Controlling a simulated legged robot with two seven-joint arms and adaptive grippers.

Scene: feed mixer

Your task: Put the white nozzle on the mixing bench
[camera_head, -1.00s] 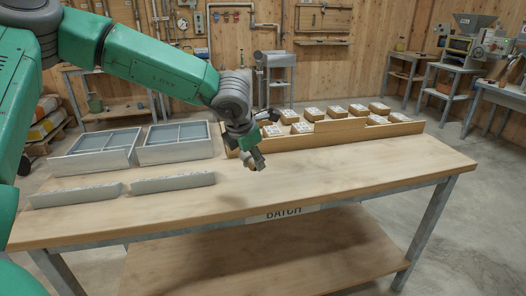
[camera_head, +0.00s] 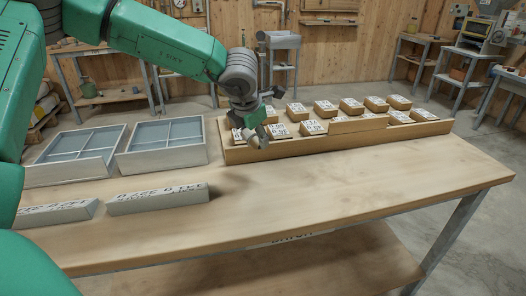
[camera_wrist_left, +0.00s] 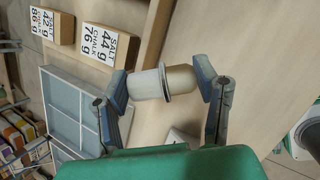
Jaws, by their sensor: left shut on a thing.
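My left gripper (camera_head: 260,142) hangs near the left front edge of the long wooden tray on the wooden bench (camera_head: 330,195). It also shows in the left wrist view (camera_wrist_left: 166,84), with its two fingers around a pale flanged cylinder, the white nozzle (camera_wrist_left: 148,84). The nozzle lies crosswise between the fingertips, one end whitish and the other beige, with a dark-edged flange near its middle. In the head view the nozzle is small and hard to make out at the fingertips. My right gripper is out of view.
The long tray (camera_head: 240,155) holds several labelled boxes (camera_head: 312,127). Two grey divided trays (camera_head: 118,165) stand at the bench's left, with two lettered grey bars (camera_head: 158,199) in front. The bench's middle and right are clear. Side tables with machines (camera_head: 480,52) stand behind right.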

